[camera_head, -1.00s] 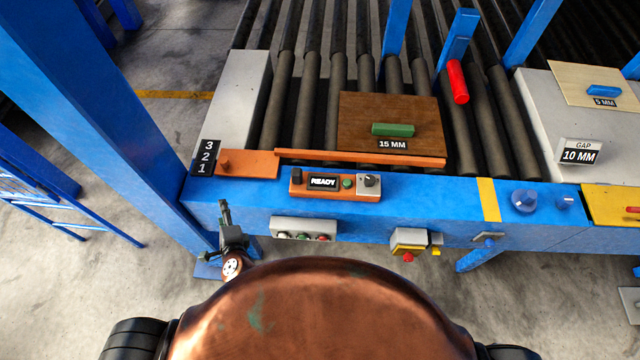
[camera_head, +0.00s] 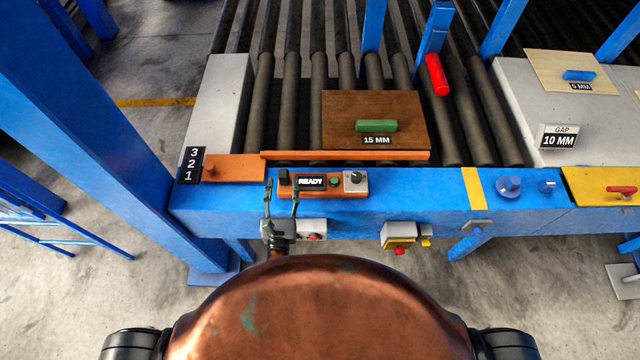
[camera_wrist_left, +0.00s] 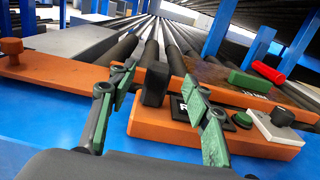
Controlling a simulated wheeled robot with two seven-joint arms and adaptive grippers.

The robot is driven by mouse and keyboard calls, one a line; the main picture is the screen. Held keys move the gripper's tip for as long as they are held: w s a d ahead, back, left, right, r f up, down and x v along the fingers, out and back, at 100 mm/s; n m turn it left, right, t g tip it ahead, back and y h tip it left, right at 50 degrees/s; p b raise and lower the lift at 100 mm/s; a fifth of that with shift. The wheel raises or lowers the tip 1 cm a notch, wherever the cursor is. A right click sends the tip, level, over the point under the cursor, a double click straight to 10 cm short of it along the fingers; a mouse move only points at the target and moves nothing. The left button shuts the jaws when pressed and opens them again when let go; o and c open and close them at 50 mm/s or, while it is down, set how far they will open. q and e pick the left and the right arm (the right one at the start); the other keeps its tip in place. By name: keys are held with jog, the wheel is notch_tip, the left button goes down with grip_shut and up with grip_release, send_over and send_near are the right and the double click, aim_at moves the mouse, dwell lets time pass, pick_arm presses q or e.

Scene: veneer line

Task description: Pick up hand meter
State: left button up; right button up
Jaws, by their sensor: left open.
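An orange unit with a READY display (camera_head: 311,182), which I take for the hand meter, lies on the blue front rail. It has a black block (camera_head: 284,177) at its left end, a green button and a grey plate with a dark knob at its right. My left gripper (camera_head: 282,190) is open at the unit's left end. In the left wrist view its fingers (camera_wrist_left: 158,82) frame the black block (camera_wrist_left: 154,88), with a visible gap on each side; I cannot tell whether the tips reach around it. The right finger partly hides the display. My right gripper is out of view.
An orange strip (camera_head: 345,156) runs behind the unit, with a brown board (camera_head: 345,110) and green block (camera_head: 376,126) beyond it on the rollers. A control box (camera_head: 312,229) hangs below the rail. A blue post (camera_head: 90,110) stands at left.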

aim_at(283, 179)
pick_arm(q)
jog(key=w, duration=0.5)
jog(key=shift+f, duration=0.2)
jog(key=shift+s, duration=0.1)
jog(key=shift+c, duration=0.4)
grip_shut()
